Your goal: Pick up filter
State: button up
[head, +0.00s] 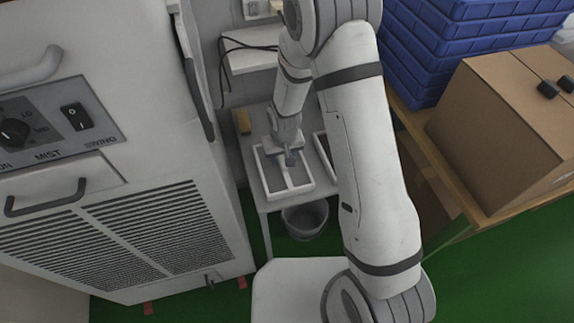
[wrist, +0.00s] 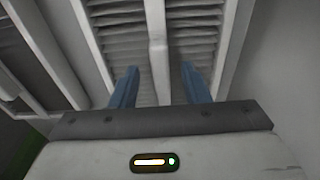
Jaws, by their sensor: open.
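A filter (head: 271,178), a white frame with grey panels and a white middle bar, lies on a small light table beside the large machine. It fills much of the wrist view, with its bar (wrist: 156,35) between my two blue fingers and dark slats on both sides. My gripper (head: 287,160) is over the filter in the head view; in the wrist view my gripper (wrist: 158,72) is open, with nothing held. I cannot tell whether the fingertips touch the filter.
A second framed panel (head: 324,150) lies to the right, partly hidden by my arm. A grey bin (head: 304,220) stands below the table edge. The large machine (head: 110,150) is close on the left. A cardboard box (head: 490,125) and blue crates (head: 420,50) stand right.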

grip_shut()
dwell(0.3)
dwell(0.4)
